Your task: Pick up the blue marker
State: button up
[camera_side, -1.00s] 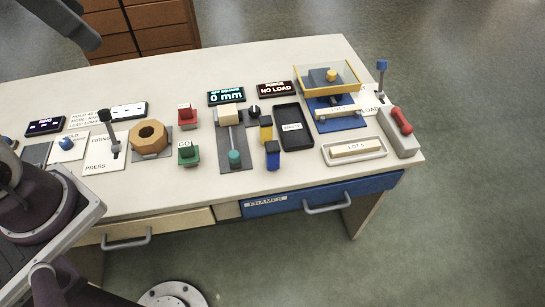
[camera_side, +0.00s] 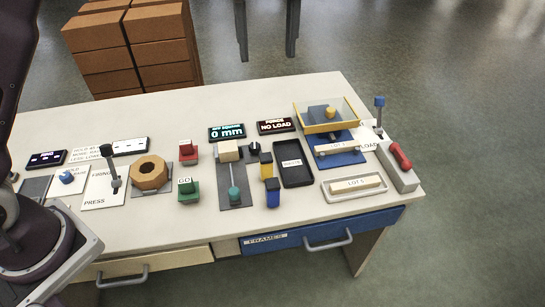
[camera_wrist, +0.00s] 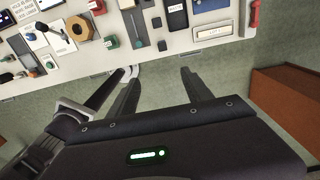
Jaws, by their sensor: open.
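A small upright blue block (camera_side: 273,194), which looks like the blue marker, stands near the table's front edge, just in front of a similar yellow block (camera_side: 266,166). The blue block also shows small near the top of the wrist view (camera_wrist: 162,46). My gripper (camera_side: 266,56) hangs at the top of the side view, with two dark fingers apart and nothing between them. In the wrist view its fingers (camera_wrist: 157,82) are spread and point toward the table edge. The gripper is well apart from the blue block.
Left of the blocks is a grey slider plate (camera_side: 236,200) with a green knob. To the right are a black tray (camera_side: 281,162) and a pale tray (camera_side: 335,192) holding a labelled bar. A tall lever (camera_side: 113,170) stands at left.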

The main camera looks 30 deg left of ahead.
aim_at(273, 195)
jog(key=f, duration=2.7)
jog(key=d+f, duration=0.1)
jog(key=f, duration=1.3)
jog(key=shift+w, duration=0.1)
grip_shut()
